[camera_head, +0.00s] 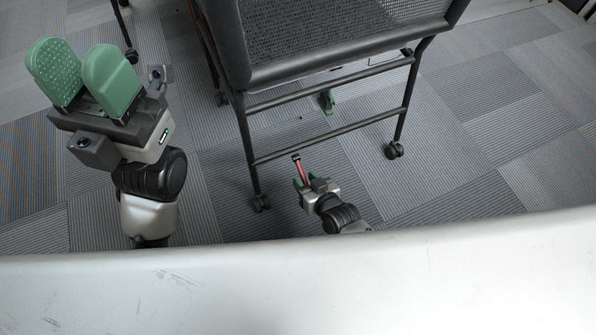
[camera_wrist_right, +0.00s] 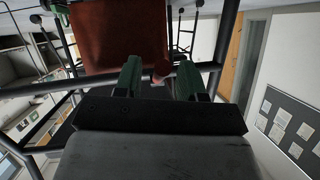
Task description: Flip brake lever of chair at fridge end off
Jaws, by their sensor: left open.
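The chair (camera_head: 325,70) has a black frame, a dark mesh panel and casters, and stands at the top middle of the head view. A red lever (camera_head: 300,169) with a dark tip shows low by its frame. My right gripper (camera_head: 309,184) is at this lever, low beside the lower crossbar. In the right wrist view its green fingers (camera_wrist_right: 158,80) are apart, with the red rounded lever end (camera_wrist_right: 161,69) between their tips, not squeezed. Whether a finger touches it I cannot tell. My left gripper (camera_head: 77,82) is open, empty and raised at the left, away from the chair.
A small green piece (camera_head: 327,102) shows beneath the chair, partly hidden by the frame. Caster wheels (camera_head: 394,150) stand on the grey carpet (camera_head: 480,130). The right wrist view shows a reddish-brown panel (camera_wrist_right: 118,38), frame bars and a notice board (camera_wrist_right: 295,118). Carpet at right is clear.

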